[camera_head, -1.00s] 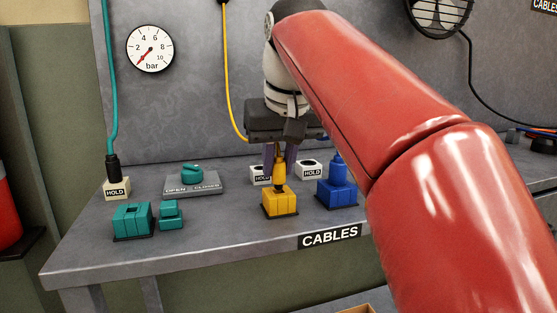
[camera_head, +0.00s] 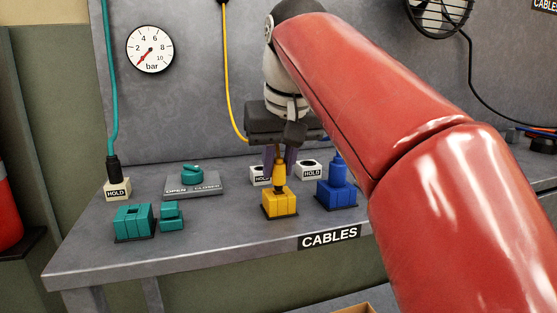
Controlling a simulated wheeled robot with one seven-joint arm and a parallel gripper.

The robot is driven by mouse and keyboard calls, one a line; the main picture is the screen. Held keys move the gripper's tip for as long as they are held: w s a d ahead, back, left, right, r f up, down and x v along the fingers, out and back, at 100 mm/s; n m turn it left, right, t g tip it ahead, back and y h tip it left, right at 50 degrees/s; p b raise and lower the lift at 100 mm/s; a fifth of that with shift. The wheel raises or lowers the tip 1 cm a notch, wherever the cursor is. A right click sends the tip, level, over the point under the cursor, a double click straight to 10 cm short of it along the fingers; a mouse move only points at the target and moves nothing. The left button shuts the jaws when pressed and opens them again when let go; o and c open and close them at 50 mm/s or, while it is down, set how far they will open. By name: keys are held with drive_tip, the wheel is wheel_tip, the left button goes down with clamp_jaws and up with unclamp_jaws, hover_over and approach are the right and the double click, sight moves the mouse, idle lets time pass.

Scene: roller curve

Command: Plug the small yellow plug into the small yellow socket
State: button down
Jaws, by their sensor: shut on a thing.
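The yellow plug (camera_head: 279,177) stands upright directly over the yellow socket block (camera_head: 280,204) near the table's front edge. Its dark lower end meets the top of the block in this view; I cannot tell how deep it sits. A yellow cable (camera_head: 228,75) hangs down the wall and runs behind my gripper. My gripper (camera_head: 280,162) points down above the block, its purplish fingers shut on the plug's upper part. My gripper's body hides the top of the plug.
A blue plug (camera_head: 338,172) stands in a blue block (camera_head: 337,194) close on the right. White HOLD blocks (camera_head: 311,170) stand behind. Teal blocks (camera_head: 134,221), a lever plate (camera_head: 191,184) and a held teal cable (camera_head: 112,90) are at left. Bare tabletop lies between teal and yellow.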

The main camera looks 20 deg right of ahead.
drive_tip(key=shift+f+b, duration=0.65)
drive_tip(key=shift+f, duration=0.25)
drive_tip(key=c, duration=1.2)
unclamp_jaws()
drive_tip(key=shift+r, duration=0.1)
drive_tip(key=p+v, duration=0.2)
drive_tip(key=v, duration=0.5)
drive_tip(key=shift+s+r, duration=0.2)
drive_tip(key=shift+r, duration=0.15)
